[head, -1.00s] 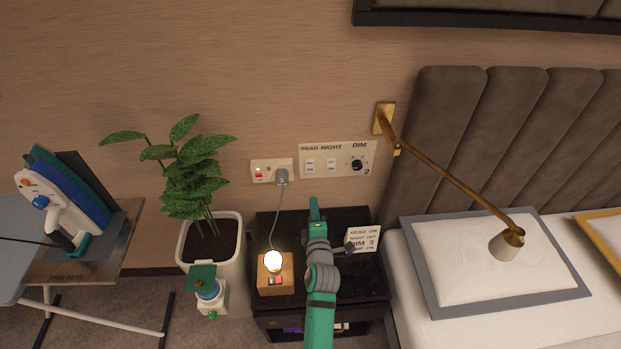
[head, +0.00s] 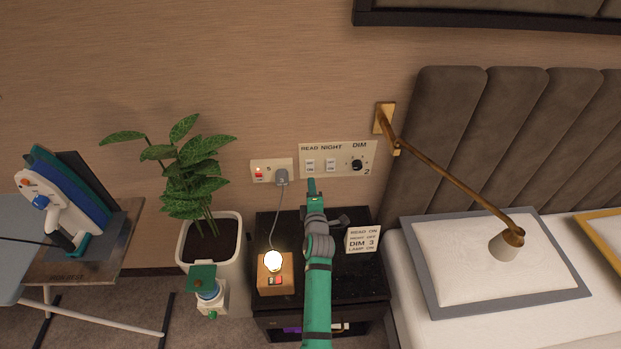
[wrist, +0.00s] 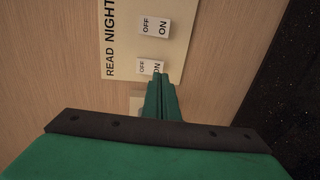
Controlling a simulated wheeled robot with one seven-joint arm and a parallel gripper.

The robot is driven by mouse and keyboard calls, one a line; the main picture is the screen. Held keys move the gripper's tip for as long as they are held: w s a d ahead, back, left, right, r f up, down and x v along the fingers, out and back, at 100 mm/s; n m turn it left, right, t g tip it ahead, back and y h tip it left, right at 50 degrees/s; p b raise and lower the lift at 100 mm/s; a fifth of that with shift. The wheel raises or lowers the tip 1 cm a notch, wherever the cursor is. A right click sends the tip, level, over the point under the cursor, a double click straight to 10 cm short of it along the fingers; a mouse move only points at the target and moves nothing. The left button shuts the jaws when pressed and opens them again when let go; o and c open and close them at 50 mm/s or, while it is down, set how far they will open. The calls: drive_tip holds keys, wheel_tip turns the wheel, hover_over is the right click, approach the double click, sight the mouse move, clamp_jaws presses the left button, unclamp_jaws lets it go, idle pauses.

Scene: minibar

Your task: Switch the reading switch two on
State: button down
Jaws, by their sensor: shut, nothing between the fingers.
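The wall panel (head: 343,173) marked 2 carries a READ switch (head: 310,166), a NIGHT switch (head: 331,165) and a black DIM knob (head: 357,165). My gripper (head: 311,184) is shut and empty, just below the READ switch in the head view. In the wrist view the panel appears turned on its side, with the READ switch (wrist: 146,66) below the NIGHT switch (wrist: 155,26). The shut fingertips (wrist: 158,78) partly cover the ON end of the READ switch. I cannot tell whether they touch it, or which way the rocker is tipped.
A socket (head: 264,173) with a grey plug (head: 281,177) is left of the panel. Below are a black nightstand (head: 345,285), a lit lamp (head: 273,262) on a wooden block and a card (head: 362,240). A plant (head: 193,170) stands left; a brass wall lamp (head: 450,178) reaches right.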

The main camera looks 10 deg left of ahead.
drive_tip(key=shift+x, duration=2.2)
drive_tip(key=shift+w, duration=0.2)
drive_tip(key=shift+a, duration=0.1)
drive_tip(key=shift+s+f, duration=0.15)
drive_tip(key=shift+s, duration=0.25)
approach(310, 172)
drive_tip(key=s+f, duration=0.2)
drive_tip(key=s, duration=0.5)
drive_tip(key=shift+d+f, duration=0.25)
drive_tip(key=shift+d, duration=0.45)
